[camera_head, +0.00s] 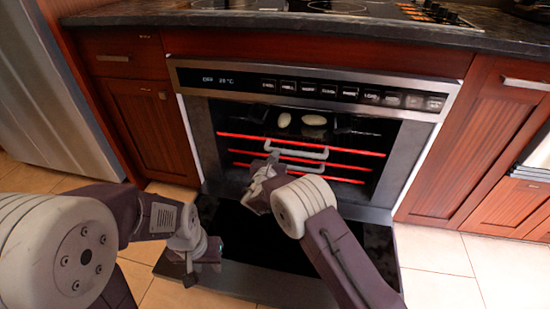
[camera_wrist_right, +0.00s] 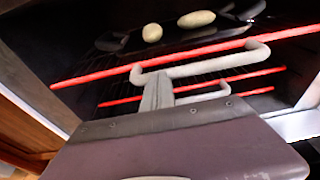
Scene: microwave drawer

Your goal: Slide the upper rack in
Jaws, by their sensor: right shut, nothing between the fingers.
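The upper rack's grey handle (camera_head: 297,151) runs along the front of the open oven, below the top red bar. It fills the middle of the right wrist view (camera_wrist_right: 205,65). My right gripper (camera_head: 268,165) is at the handle's left end; its shut, empty fingers (camera_wrist_right: 157,88) point at that end. I cannot tell whether they touch it. A lower rack handle (camera_wrist_right: 203,96) shows just below, partly behind the fingers. My left gripper (camera_head: 203,256) hangs low over the left part of the opened door, away from the racks; its jaws are not clear.
The oven door (camera_head: 270,282) is folded down below my arms. Two pale oval items (camera_head: 314,120) (camera_wrist_right: 196,19) lie inside with dark cookware behind the top red bar. Wooden cabinets (camera_head: 145,125) flank the oven, with a dark countertop above. Tiled floor is clear at the right.

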